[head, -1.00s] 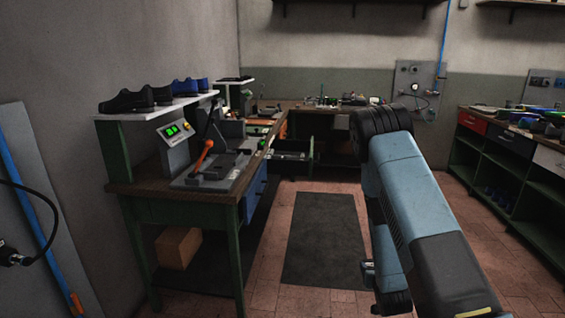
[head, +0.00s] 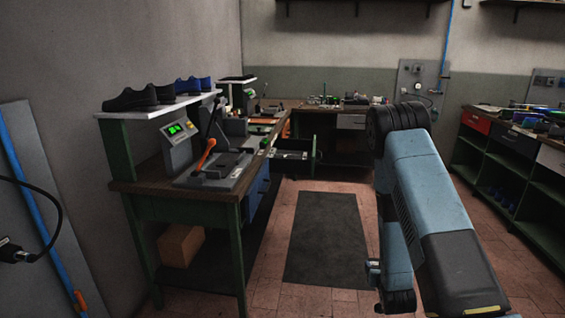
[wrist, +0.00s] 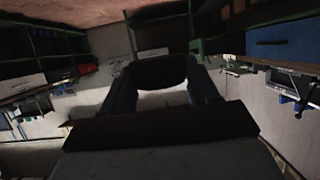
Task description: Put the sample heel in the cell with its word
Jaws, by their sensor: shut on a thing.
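My gripper (wrist: 163,92) is shut on a dark block, the sample heel (wrist: 160,70), in the wrist view. The heel sits between the two dark fingers; its markings are too dark to read. In the head view my gripper (head: 374,272) hangs low under my blue arm, over the floor right of the dark mat, and the heel cannot be made out there. An open drawer (head: 293,155) sticks out beyond the left bench; it may hold cells, but no words are legible.
The left bench (head: 178,210) carries a press with an orange handle (head: 207,154), a green display (head: 178,130) and a shelf of shoes (head: 130,98). A dark mat (head: 325,240) lies on open floor. Cabinets (head: 510,165) stand right.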

